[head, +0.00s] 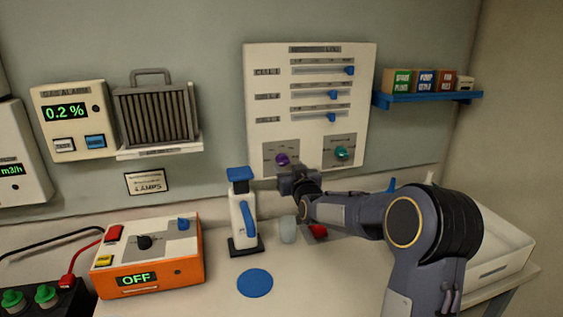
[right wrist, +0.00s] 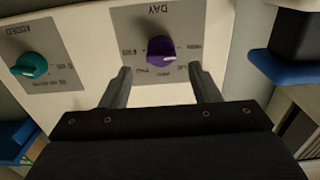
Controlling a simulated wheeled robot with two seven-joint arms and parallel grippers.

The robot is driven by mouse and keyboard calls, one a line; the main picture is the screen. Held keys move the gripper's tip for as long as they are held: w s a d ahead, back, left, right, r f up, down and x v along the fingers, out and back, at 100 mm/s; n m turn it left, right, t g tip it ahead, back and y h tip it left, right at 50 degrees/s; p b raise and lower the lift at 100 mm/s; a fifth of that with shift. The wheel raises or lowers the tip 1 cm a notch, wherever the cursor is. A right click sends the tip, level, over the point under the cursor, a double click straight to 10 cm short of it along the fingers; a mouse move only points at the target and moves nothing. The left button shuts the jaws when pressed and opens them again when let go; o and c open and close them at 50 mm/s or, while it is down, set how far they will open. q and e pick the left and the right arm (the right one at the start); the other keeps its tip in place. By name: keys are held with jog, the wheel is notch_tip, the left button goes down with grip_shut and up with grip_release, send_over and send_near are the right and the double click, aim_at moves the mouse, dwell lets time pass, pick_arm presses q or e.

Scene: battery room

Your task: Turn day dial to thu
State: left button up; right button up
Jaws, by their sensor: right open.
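The purple day dial (head: 282,159) sits on a grey plate at the lower left of the white wall panel (head: 305,110). In the right wrist view the dial (right wrist: 160,50) shows upside down, under the word DAY, with small day labels around it. I cannot tell surely which label its pointer faces. My right gripper (head: 293,180) is just below the dial in the head view. In the right wrist view its fingers (right wrist: 160,69) are open and spread to either side of the dial, with nothing between the tips; I see no contact. My left gripper is out of view.
A teal dial (head: 341,153) is on the same panel, below three blue-knobbed sliders. A white bottle with a blue cap (head: 242,215) stands on the bench left of my right gripper. An orange box (head: 150,270) is further left. A blue shelf (head: 430,98) holds small boxes.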

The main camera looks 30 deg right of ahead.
aim_at(285, 162)
jog(key=p+x, duration=0.1)
jog(key=x, duration=0.2)
jog(key=shift+w+r, duration=0.1)
jog(key=shift+w, duration=0.35)
jog(key=shift+w+d, duration=0.1)
jog(key=shift+w, duration=0.25)
jog(key=shift+c, duration=0.5)
